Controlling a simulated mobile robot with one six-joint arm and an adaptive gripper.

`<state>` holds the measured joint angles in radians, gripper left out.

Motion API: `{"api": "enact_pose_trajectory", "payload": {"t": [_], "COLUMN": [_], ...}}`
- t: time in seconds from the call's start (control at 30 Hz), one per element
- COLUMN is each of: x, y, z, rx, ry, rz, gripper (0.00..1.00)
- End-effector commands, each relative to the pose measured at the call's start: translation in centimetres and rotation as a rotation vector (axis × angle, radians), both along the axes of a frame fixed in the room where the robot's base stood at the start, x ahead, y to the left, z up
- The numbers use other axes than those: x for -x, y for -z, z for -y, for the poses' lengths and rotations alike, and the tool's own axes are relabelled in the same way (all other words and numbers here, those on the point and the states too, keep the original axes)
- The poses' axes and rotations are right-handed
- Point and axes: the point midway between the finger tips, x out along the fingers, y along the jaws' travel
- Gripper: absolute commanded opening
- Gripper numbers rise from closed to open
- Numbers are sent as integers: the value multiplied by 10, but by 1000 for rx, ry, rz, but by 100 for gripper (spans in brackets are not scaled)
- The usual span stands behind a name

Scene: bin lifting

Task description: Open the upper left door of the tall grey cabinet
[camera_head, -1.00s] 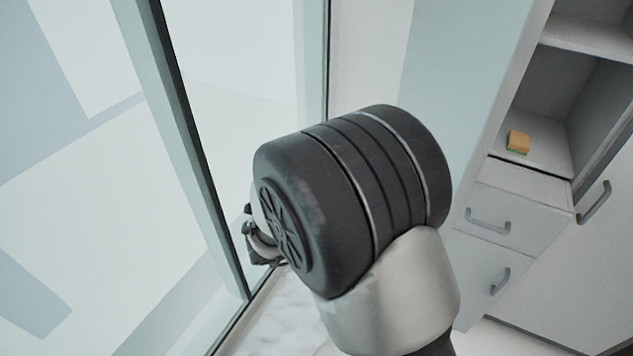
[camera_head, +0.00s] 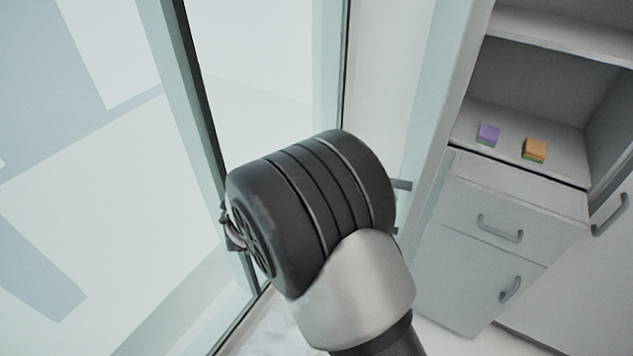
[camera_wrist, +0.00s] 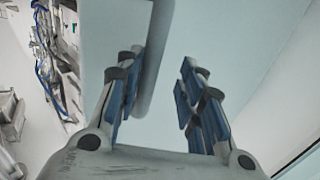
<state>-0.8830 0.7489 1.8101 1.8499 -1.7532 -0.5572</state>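The tall grey cabinet (camera_head: 548,192) stands at the right in the head view. Its upper left door (camera_head: 440,95) stands open, seen nearly edge-on, with shelves showing behind it. A grey bar end, seemingly the door's handle (camera_head: 402,184), shows beside my wrist. In the wrist view, the bar handle (camera_wrist: 154,55) runs along the pale door face (camera_wrist: 235,45). My gripper (camera_wrist: 160,85) is open, with the bar between its blue-padded fingers, nearer the left one. Whether the bar touches that finger is unclear. My wrist hides most of the gripper in the head view.
A purple block (camera_head: 488,134) and an orange block (camera_head: 535,150) lie on the cabinet's lower open shelf. Drawers with bar handles (camera_head: 500,229) sit below. A large glass panel with a dark frame (camera_head: 200,90) stands close on the left of my arm.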

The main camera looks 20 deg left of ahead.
Motion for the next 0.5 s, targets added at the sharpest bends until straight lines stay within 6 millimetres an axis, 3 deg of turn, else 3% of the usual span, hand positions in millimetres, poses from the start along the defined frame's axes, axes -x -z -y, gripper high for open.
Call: {"api": "enact_pose_trajectory", "payload": {"t": [0.5], "x": [-2], "y": [0], "z": [-37], "rx": [1], "ry": [0], "rz": [-1], "gripper": [35]}}
